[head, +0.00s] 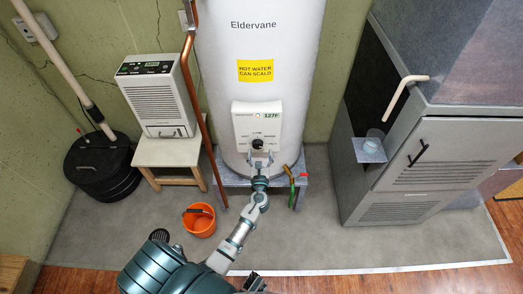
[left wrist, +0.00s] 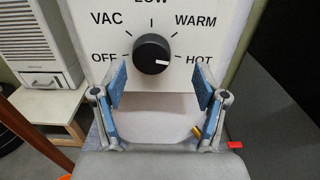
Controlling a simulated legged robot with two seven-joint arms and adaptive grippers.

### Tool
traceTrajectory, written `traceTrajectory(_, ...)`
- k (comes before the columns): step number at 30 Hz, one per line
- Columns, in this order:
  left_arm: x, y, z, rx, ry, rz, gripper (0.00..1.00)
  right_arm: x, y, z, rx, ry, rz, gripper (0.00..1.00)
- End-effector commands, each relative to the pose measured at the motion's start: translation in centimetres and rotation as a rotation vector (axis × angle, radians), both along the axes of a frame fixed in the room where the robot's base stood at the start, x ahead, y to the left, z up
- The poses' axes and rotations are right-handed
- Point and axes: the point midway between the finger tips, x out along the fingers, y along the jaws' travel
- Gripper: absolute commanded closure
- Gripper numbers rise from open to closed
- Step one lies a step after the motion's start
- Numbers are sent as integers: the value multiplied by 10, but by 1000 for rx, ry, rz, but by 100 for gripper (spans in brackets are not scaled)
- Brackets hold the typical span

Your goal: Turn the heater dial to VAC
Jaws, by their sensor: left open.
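The heater dial (left wrist: 152,54) is a round black knob on the white control panel (head: 257,125) of the tall white water heater (head: 260,50). In the left wrist view its white mark sits at the lower right, toward HOT. The VAC label (left wrist: 107,18) is at the upper left, between OFF and LOW. The dial also shows in the head view (head: 257,144). My left gripper (head: 261,160) is open in front of the panel. In the left wrist view its blue-padded fingers (left wrist: 161,82) stand apart, left and right of the dial and slightly below, not touching it.
A beige dehumidifier-like unit (head: 158,95) stands on a small wooden table (head: 165,155) at left. A copper pipe (head: 191,90) runs between it and the heater. An orange bucket (head: 199,220) is on the floor. A grey furnace cabinet (head: 410,160) stands at right.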

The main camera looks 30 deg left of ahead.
Motion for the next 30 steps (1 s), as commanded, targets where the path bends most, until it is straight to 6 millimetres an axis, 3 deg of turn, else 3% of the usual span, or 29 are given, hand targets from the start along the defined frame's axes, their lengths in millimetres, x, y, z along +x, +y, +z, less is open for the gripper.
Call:
traceTrajectory(5,16,11,0,0,0,0,28,4,5,8,8,-7,-1,60)
traceTrajectory(15,20,3,4,12,0,0,28,0,11,8,17,0,-2,60)
traceTrajectory(23,21,7,2,5,0,-5,89,1,-1,7,-1,1,0,60)
traceTrajectory(30,22,7,2,4,-1,-6,88,1,6,8,8,0,-1,60)
